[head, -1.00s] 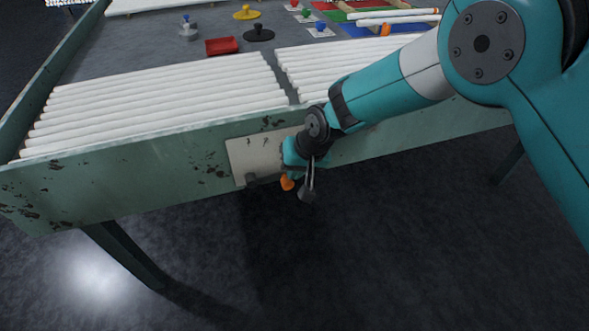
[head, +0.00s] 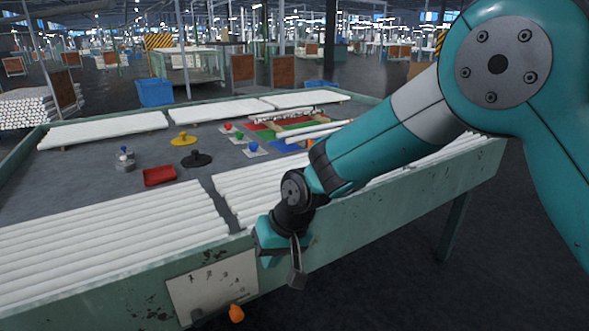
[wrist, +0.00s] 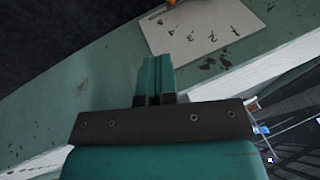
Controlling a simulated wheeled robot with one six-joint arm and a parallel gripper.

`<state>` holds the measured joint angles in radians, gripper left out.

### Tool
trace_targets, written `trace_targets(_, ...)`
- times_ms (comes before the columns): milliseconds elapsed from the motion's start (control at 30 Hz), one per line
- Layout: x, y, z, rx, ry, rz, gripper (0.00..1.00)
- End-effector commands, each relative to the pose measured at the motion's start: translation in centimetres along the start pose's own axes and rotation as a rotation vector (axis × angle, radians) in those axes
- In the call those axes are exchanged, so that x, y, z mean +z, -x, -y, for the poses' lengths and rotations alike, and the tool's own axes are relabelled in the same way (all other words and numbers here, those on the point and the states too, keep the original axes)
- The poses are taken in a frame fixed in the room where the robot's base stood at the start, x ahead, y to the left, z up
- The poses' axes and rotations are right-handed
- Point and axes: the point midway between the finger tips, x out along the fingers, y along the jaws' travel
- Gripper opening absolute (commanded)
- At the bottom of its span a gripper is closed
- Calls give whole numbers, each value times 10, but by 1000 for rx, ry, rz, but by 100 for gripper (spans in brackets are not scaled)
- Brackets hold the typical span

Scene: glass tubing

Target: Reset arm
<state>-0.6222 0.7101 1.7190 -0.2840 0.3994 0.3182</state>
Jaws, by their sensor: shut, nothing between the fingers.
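My gripper (head: 297,274) hangs in front of the table's near side wall, pointing down, with its fingers shut and empty. In the wrist view my gripper (wrist: 155,60) shows its two fingers together, with the green side wall and the numbered plate (wrist: 205,25) beyond them. The green worktable (head: 400,205) carries white glass tubes (head: 110,240) in rows along its near edge. The numbered plate on its front (head: 215,284) is left of my gripper, with an orange knob (head: 236,313) at its lower edge.
On the tabletop are a red tray (head: 160,176), a black knobbed disc (head: 197,159), a yellow knobbed disc (head: 184,139) and several coloured pieces. More tubes lie along the far edge. Open dark floor lies right of the table front. A blue bin (head: 155,92) stands behind.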

Motion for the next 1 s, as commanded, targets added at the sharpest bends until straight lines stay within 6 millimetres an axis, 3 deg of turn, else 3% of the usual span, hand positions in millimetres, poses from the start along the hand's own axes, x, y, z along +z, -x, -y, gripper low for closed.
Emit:
trace_targets(33,0,33,0,-1,3,-5,0)
trace_targets(167,25,123,-6,-4,23,8,0)
trace_targets(300,75,218,-11,-9,57,31,0)
trace_targets(400,118,271,-12,-13,81,45,0)
trace_targets(500,159,308,-9,-17,106,57,0)
trace_targets(600,192,329,-7,-19,125,67,0)
trace_targets(733,218,340,-5,-22,141,76,0)
trace_targets(1000,226,340,-5,-24,147,81,0)
